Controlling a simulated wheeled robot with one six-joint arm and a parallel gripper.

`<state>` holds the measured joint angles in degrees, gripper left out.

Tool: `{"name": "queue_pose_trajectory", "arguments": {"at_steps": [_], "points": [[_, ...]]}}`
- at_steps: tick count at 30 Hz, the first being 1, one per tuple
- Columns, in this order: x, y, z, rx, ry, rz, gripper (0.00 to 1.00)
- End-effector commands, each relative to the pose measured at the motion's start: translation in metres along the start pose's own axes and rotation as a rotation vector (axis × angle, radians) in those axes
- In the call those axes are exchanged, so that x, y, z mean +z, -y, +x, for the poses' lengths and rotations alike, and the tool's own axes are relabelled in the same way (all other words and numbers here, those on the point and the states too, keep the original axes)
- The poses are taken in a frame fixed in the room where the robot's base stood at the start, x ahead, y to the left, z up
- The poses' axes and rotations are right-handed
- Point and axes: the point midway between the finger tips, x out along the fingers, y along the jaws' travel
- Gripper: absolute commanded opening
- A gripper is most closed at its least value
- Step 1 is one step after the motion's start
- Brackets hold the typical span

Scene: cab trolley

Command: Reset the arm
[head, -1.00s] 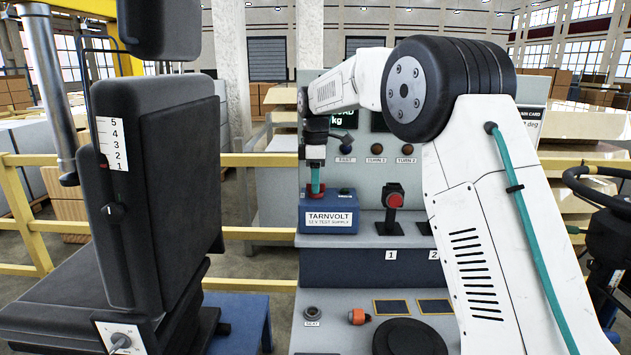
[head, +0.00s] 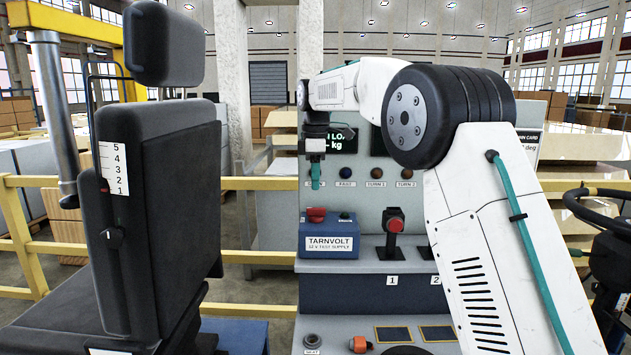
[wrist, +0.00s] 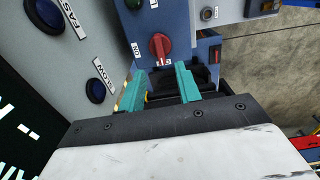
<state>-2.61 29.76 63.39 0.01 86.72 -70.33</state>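My arm (head: 480,220) reaches from the right over the console. My gripper (head: 316,178) hangs above the blue TARNVOLT test supply (head: 331,243), clear of its red knob (head: 316,215). In the wrist view, the two teal fingers of my gripper (wrist: 158,78) stand apart with nothing between them. The red knob also shows in the wrist view (wrist: 160,45), just beyond the fingertips. The FAST and SLOW buttons are to the left of the fingers in that view.
A black seat (head: 155,215) is at the left. Yellow railings (head: 270,183) run behind. A steering wheel (head: 605,205) is at the far right.

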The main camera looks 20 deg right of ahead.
Motion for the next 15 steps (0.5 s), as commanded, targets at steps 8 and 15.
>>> {"name": "queue_pose_trajectory", "arguments": {"at_steps": [8,15], "points": [[-0.001,-0.002,0.006,0.005,-0.002,0.128,0.34],[0.018,0.048,0.045,-0.060,0.039,0.447,0.34]]}}
